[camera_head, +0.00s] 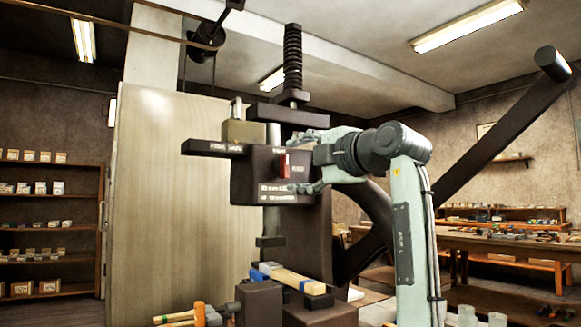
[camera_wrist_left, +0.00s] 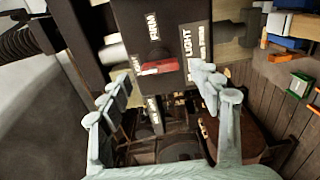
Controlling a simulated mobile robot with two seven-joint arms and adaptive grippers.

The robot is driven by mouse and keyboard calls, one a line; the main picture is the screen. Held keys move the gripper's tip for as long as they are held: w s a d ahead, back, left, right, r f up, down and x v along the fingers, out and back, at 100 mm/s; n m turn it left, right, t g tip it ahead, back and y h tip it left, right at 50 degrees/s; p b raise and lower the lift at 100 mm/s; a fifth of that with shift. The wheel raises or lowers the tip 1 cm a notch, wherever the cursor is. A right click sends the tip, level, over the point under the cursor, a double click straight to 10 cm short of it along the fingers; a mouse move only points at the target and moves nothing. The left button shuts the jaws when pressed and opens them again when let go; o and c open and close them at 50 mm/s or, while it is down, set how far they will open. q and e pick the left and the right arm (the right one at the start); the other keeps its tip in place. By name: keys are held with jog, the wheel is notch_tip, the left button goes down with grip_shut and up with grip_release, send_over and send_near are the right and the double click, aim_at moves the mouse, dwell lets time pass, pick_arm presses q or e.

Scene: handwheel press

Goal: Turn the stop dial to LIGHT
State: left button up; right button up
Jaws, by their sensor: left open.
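The stop dial's red bar handle (camera_head: 283,165) stands upright on the dark front plate (camera_head: 243,178) of the press. In the left wrist view the red bar (camera_wrist_left: 160,68) lies crosswise, between the vertical LIGHT label (camera_wrist_left: 187,42) on the right and a small label on the left. A FIRM label (camera_wrist_left: 153,27) is above it. I cannot tell which end of the bar is the pointer. My left gripper (camera_head: 299,166) is open in front of the plate. In the wrist view its fingers (camera_wrist_left: 163,86) are spread to either side, just below the bar, with nothing between them. My right gripper is out of view.
A brass-coloured padlock (camera_head: 243,131) sits on the press's side bar, and a threaded screw (camera_head: 293,58) rises above. Shelves stand at the left; a workbench (camera_head: 490,243) stands at the right.

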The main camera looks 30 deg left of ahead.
pick_arm(q)
jog(key=v, duration=0.9)
